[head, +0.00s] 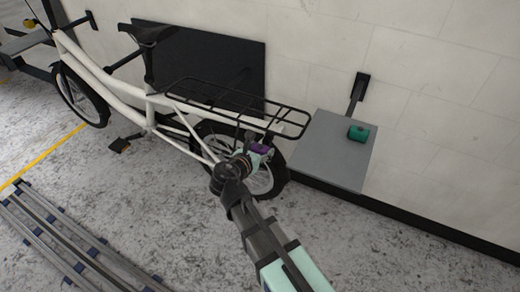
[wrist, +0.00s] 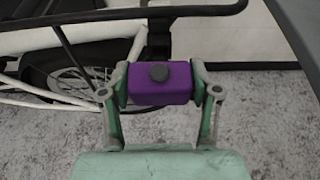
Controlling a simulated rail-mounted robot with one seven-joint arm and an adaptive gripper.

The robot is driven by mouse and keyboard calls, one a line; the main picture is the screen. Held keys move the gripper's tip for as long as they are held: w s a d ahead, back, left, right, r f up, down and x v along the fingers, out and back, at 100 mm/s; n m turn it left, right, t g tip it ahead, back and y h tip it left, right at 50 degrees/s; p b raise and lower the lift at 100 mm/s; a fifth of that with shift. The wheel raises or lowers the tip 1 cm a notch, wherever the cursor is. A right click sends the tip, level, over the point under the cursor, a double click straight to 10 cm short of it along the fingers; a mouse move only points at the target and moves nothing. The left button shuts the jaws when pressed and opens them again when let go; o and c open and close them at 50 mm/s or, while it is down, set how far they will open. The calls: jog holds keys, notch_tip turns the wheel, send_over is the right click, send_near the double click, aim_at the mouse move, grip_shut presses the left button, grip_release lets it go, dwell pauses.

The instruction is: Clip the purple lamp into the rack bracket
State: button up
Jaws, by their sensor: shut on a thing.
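The purple lamp (wrist: 160,87) is a small box with a dark round knob, held between the two fingers of my gripper (wrist: 161,85). In the head view the lamp (head: 259,148) shows as a small purple patch at my gripper (head: 255,152), by the rear end of the bike's black rack (head: 240,108). In the wrist view the rack (wrist: 110,14) crosses the top. A dark bracket (wrist: 158,42) hangs below the rack, directly behind the lamp's upper edge. I cannot tell whether lamp and bracket touch.
A grey wall shelf (head: 330,150) carries a teal cylinder (head: 358,133) to the right of the rack. The white bike (head: 120,88) stands along the wall, its rear wheel close to my gripper. Floor rails (head: 70,245) lie at lower left.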

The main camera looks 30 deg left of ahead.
jog(key=shift+w+a+p, duration=0.15)
jog(key=shift+w+p, duration=0.15)
jog(key=shift+w, duration=0.65)
dwell(0.5)
jog(key=o, duration=1.3)
jog(key=shift+c, duration=0.2)
